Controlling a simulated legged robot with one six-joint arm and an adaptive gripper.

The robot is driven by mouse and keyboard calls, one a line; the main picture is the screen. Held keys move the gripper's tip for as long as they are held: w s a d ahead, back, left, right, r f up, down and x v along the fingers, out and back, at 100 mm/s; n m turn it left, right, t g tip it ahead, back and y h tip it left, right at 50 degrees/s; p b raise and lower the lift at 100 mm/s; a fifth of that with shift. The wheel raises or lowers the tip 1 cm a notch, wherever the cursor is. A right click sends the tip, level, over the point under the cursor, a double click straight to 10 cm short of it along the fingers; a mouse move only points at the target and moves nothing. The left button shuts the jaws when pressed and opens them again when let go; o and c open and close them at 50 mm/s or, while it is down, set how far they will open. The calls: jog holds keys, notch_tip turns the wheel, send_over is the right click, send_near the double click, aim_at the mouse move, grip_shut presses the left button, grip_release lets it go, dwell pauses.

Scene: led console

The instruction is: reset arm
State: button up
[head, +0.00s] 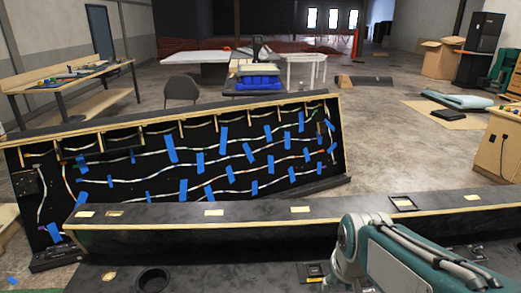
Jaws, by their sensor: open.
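My arm shows at the lower right of the head view as a white joint and a teal and white link with dark cables along it. My gripper is not visible in this view. The LED console's black panel (145,190) is tilted up in front of me, with several wavy light strips held by blue tape. Its long black front ledge (250,240) has wooden trim and several small cut-outs. My arm's white joint appears in front of the ledge's right part; whether they touch cannot be told.
A black surface with a round hole (152,280) lies nearest me. A wooden workbench (60,80) stands at the left, and a wooden cabinet (497,145) at the right. A chair (181,90) and tables are behind the console. The concrete floor (385,130) at centre right is mostly clear.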

jog(key=s+r+t, duration=0.2)
jog(key=s+r, duration=0.3)
jog(key=s, duration=0.5)
jog(key=shift+a+r+t, duration=0.15)
jog(key=shift+r+t, duration=0.15)
